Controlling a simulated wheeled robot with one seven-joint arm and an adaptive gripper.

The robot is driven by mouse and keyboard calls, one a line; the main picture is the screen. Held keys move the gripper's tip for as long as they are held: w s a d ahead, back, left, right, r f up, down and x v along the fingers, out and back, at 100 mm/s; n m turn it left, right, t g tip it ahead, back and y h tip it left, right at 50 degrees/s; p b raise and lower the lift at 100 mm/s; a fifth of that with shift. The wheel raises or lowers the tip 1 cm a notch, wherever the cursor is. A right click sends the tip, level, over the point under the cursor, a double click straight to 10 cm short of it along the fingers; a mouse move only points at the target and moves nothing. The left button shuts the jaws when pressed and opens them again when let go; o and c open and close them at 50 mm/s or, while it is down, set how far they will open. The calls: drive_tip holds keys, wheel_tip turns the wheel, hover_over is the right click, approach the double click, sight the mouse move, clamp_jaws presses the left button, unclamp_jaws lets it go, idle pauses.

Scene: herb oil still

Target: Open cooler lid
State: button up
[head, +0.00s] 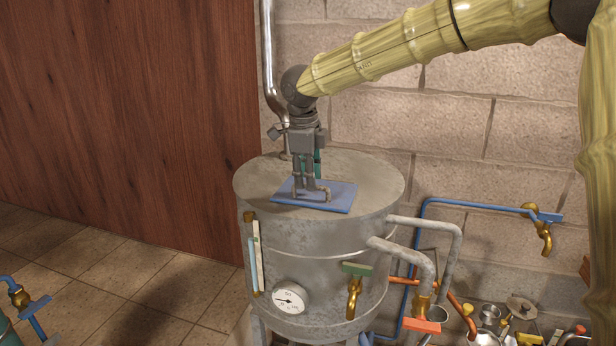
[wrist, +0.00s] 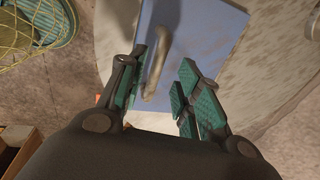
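The cooler is a grey metal drum (head: 322,240) with a gauge and taps on its side. A flat blue lid (head: 340,198) lies on its top and looks closed; it also shows in the wrist view (wrist: 215,40). A bent metal handle (head: 326,191) stands on the lid, and it shows in the wrist view (wrist: 156,65). My gripper (head: 305,190) points down over the lid at the handle. In the wrist view my gripper's teal-padded fingers (wrist: 162,98) are apart. The handle shows between them, nearer the left finger. Whether a finger touches it I cannot tell.
A shiny vertical pipe (head: 268,60) rises behind the drum. Grey pipes (head: 445,226) and a blue pipe (head: 465,203) run at its right. Metal pots and fittings (head: 515,310) lie at lower right. A block wall and a wooden panel (head: 120,110) stand behind.

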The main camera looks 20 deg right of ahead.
wheel_tip(320, 180, up, 11)
drive_tip(key=s+a, duration=0.1)
drive_tip(key=s, duration=0.1)
drive_tip(key=shift+r, duration=0.2)
drive_tip(key=shift+w+a, duration=0.1)
drive_tip(key=shift+a, duration=0.05)
